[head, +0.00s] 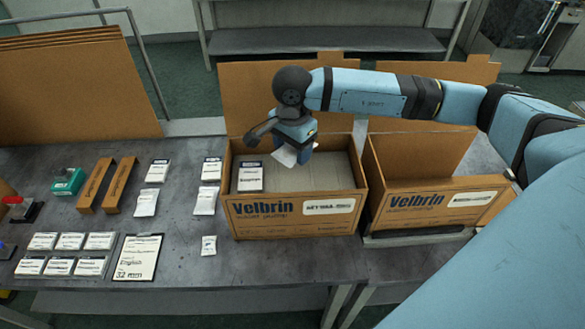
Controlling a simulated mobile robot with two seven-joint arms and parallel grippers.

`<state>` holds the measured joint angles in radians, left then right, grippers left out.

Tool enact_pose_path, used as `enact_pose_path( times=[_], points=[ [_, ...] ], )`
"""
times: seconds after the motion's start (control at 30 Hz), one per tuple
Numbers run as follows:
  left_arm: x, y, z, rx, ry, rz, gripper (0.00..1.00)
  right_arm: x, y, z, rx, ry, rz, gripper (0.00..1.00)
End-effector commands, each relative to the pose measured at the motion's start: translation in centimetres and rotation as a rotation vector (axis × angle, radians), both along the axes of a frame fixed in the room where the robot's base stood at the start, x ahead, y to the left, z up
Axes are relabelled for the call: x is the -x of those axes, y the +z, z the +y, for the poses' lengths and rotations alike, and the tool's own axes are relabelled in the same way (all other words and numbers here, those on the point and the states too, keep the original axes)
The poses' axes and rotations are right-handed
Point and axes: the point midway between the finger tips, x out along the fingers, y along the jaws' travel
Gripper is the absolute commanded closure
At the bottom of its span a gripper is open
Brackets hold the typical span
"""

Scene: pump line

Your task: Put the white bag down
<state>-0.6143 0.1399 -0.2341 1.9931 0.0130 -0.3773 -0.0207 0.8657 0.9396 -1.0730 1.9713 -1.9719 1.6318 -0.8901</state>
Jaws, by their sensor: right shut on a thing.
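My right arm reaches in from the right, and its gripper (294,143) points down over the open Velbrin box (290,226) in the middle of the table. The gripper is shut on a white bag (286,157), which sticks out below and to the left of the fingers. The bag is tilted and within the box opening; I cannot tell if it touches the box floor. A white packet with a dark label (250,178) lies in the left part of the same box. My left gripper is not in view.
A second Velbrin box (425,215) stands to the right. Left of the middle box lie white packets (146,203), cardboard strips (95,185), a green item (68,181), cards and a clipboard sheet (138,257). The grey table (210,282) is bare along its front.

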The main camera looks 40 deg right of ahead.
Motion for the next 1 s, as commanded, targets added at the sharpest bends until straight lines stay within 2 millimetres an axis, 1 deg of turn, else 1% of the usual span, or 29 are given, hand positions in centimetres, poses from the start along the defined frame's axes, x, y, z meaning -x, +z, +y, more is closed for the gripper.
enact_pose_path(
  times=[0.03, 0.1, 0.2, 0.37, 0.6, 0.7, 0.87, 1.0],
  points=[
    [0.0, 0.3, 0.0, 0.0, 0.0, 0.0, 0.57, 0.0, -1.0, 0.0, 0.0, -0.001, 0.003, 0.65],
    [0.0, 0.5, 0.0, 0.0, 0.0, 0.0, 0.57, 0.0, -2.3, 0.1, -0.001, -0.001, 0.002, 0.65],
    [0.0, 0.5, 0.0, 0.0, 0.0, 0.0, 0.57, 0.0, -3.4, 0.1, -0.001, -0.001, -0.001, 0.65],
    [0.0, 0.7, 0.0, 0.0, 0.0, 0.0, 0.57, 0.0, -4.5, 0.0, 0.0, -0.001, 0.0, 0.65],
    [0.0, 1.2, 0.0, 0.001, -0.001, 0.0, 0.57, 0.0, -7.8, 0.1, -0.001, -0.001, 0.001, 0.65],
    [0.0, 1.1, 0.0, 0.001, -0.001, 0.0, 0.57, -0.1, -8.2, 0.0, 0.0, -0.001, -0.002, 0.65],
    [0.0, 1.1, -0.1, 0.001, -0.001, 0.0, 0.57, -0.1, -8.2, 0.0, 0.0, -0.001, -0.002, 0.65],
    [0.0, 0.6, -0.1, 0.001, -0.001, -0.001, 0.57, -0.1, -8.6, 0.0, 0.0, -0.001, -0.002, 0.65]
  ],
)
